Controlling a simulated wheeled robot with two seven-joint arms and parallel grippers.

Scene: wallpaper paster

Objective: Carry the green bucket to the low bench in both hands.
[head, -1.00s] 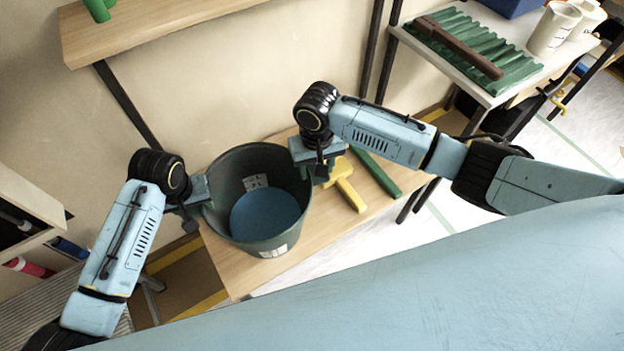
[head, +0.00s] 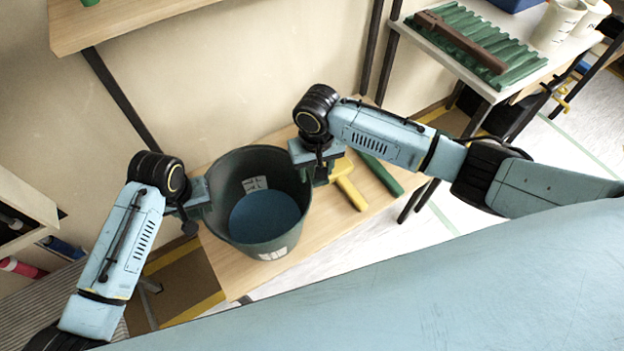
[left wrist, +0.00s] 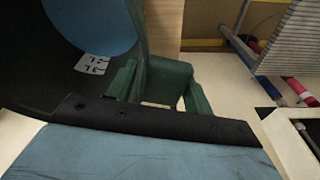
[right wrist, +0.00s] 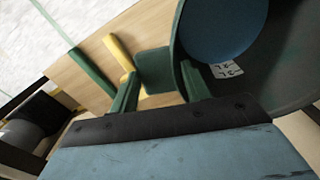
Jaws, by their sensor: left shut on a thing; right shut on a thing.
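The green bucket (head: 232,185) is upright between my two hands, with blue at its bottom. It also shows in the left wrist view (left wrist: 45,70) and the right wrist view (right wrist: 285,70). My left gripper (head: 194,203) is shut on the green lug on its left side. My right gripper (head: 322,164) is shut on the opposite lug. The low bench (head: 318,225) lies beneath the bucket. The bucket's base is hidden, so I cannot tell whether it touches the bench top.
A yellow tool (head: 348,187) and a green bar (head: 380,176) lie on the bench right of the bucket. A wall shelf (head: 130,22) hangs at upper left. A side table (head: 445,62) with a green corrugated piece (head: 490,45) stands at upper right.

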